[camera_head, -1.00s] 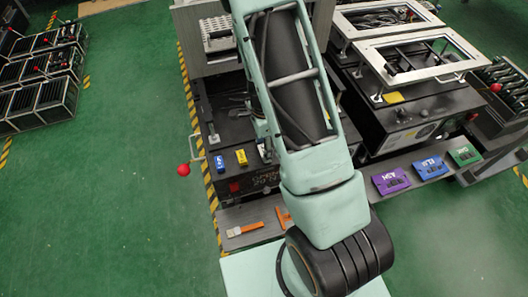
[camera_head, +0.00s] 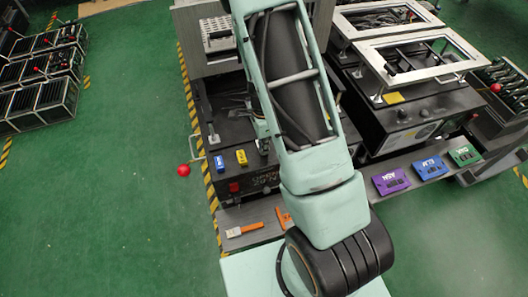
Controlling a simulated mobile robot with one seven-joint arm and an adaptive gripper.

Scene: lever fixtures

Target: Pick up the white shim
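I cannot clearly make out a separate white shim. A flat orange piece with a pale end (camera_head: 244,230) lies on the grey ledge just above my mint base. I cannot tell whether the pale end is the shim. A second orange piece (camera_head: 283,217) lies to its right, partly hidden by my arm. My mint arm crosses the middle of the view and covers part of the black fixture. My gripper cannot be made out.
A blue block (camera_head: 219,163) and a yellow block (camera_head: 241,157) sit on the black fixture. A red ball knob (camera_head: 184,170) sticks out at its left. Purple (camera_head: 390,181), blue (camera_head: 430,167) and green (camera_head: 464,155) labelled blocks lie on the right ledge.

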